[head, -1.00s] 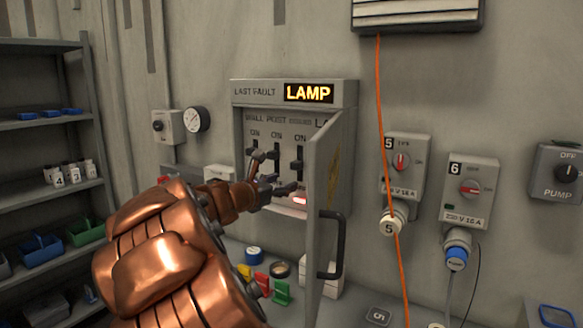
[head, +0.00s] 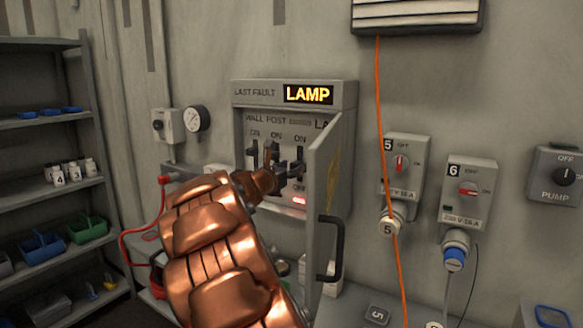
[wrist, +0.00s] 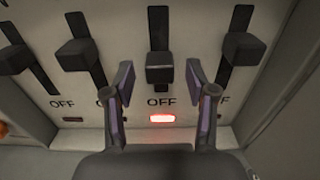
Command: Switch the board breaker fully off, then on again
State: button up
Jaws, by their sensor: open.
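The open breaker box (head: 240,118) hangs on the wall, with a row of black levers under ON marks. Its labels read WALL, POST, a blurred third word, then LA, cut off by the door. In the wrist view my gripper (wrist: 159,78) is open, with one finger on each side of a black lever (wrist: 159,68), apart from it. That lever, third along the row, sits a little lower in its slot than its neighbours. A red light (wrist: 161,118) glows below its OFF mark. My gripper also shows in the head view (head: 284,172), partly hiding the levers.
The box door (head: 322,200) stands open to the right, with a black handle (head: 336,248). Neighbouring levers (wrist: 76,54) (wrist: 243,48) stand close on both sides. The box display (head: 309,94) reads LAMP. An orange cable (head: 384,130) hangs right of the door.

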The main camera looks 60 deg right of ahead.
grip_shut()
dwell(0.5)
